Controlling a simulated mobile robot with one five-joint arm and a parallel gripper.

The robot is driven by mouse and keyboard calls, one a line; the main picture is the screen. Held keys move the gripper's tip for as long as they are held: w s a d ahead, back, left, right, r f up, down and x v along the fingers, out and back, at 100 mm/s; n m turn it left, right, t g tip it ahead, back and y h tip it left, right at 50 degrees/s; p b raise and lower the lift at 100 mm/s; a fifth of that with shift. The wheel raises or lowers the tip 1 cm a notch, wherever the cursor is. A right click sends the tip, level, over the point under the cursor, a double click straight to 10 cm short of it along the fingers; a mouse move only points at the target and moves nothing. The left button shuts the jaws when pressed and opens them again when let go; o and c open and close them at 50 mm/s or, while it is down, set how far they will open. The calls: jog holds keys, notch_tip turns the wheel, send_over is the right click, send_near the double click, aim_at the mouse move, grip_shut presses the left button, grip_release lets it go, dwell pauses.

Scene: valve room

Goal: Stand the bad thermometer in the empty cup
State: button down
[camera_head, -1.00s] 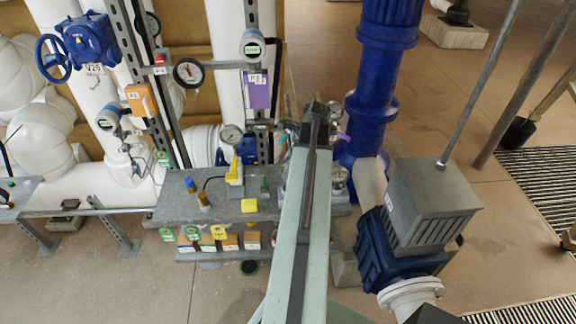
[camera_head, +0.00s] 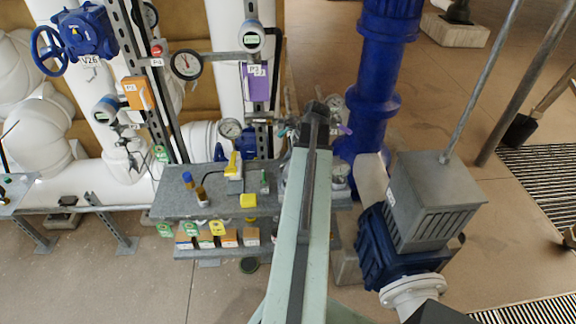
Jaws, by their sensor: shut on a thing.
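My arm (camera_head: 305,215) reaches up the middle of the camera_head view and ends above the right part of a grey bench (camera_head: 165,205). My gripper is hidden behind the arm's far end, so what it holds cannot be seen. Round dials partly show just right of the arm, one near its tip and one lower (camera_head: 340,172). I cannot tell which instrument is the bad thermometer. I cannot make out an empty cup; the bench area behind the arm is hidden. A white dial gauge (camera_head: 230,128) stands at the bench's back.
On the bench are a blue-capped item (camera_head: 187,179), a brown bottle (camera_head: 201,194), a yellow handheld device (camera_head: 234,165) and a yellow block (camera_head: 248,201). Several small boxes sit below its front edge. A blue pipe (camera_head: 375,100) and a grey-topped motor (camera_head: 432,200) stand close to the right.

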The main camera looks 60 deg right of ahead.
dwell(0.3)
jog(key=shift+f+b, duration=0.5)
jog(key=shift+f, duration=0.15)
jog(key=shift+f+b, duration=0.35)
jog(key=shift+b, duration=0.15)
dwell(0.3)
jog(key=c, duration=1)
grip_release()
jog(key=shift+r, duration=0.1)
